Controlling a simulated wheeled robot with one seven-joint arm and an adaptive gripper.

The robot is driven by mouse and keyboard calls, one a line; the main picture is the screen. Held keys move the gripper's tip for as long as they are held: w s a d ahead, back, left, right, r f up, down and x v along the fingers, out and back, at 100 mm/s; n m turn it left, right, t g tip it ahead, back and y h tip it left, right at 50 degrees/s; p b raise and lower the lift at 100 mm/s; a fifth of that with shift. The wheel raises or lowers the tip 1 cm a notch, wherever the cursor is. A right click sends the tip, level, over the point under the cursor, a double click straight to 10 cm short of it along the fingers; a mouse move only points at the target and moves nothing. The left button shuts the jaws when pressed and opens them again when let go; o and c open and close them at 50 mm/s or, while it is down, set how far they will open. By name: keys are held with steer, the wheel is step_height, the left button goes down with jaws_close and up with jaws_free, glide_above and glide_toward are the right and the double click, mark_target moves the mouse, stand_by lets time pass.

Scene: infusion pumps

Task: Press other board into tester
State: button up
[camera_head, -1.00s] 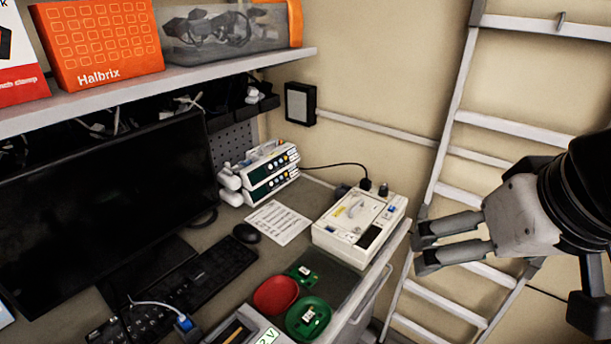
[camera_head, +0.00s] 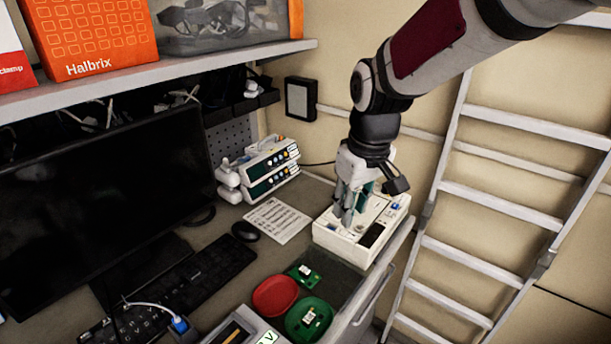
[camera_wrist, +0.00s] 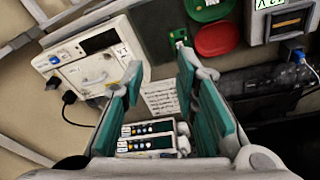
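The tester, a white box with a dark display (camera_head: 370,236), stands at the right end of the desk. It also shows at the upper left of the wrist view (camera_wrist: 72,72), with a pale handle on top; I cannot tell whether a board is inside. One small green board (camera_head: 304,273) lies on the dark mat, and shows in the wrist view (camera_wrist: 180,37). Another board (camera_head: 309,316) lies in the green dish (camera_head: 292,327). My gripper (camera_head: 344,216) points down over the tester in the head view, partly covering it. Its teal-padded fingers (camera_wrist: 159,72) are apart, with nothing between them.
An empty red dish (camera_head: 275,296) sits beside the green one. Two stacked infusion pumps (camera_head: 271,169) and a paper sheet (camera_head: 278,221) are left of the tester. A monitor (camera_head: 110,190) and keyboard (camera_head: 190,290) fill the left. A shelf (camera_head: 190,75) overhangs the desk.

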steer(key=w+a+f+n+g, duration=0.1)
steer(key=w+a+f, duration=0.2)
steer(key=f, duration=0.2)
steer(key=w+a+f+n, duration=0.1)
steer(key=w+a+f, duration=0.15)
steer(key=f, duration=0.25)
steer(key=n+g+b, duration=0.1)
steer(key=n, duration=0.1)
glide_above(305, 270)
steer(key=shift+h, duration=0.3)
step_height(305, 270, down, 8)
steer(key=shift+f, duration=0.1)
steer(key=shift+f+b, duration=1.15)
steer(key=shift+f, duration=2.7)
jaws_close()
steer(key=shift+r, duration=0.1)
steer(key=shift+r+p, duration=0.75)
steer(key=shift+r, duration=1.7)
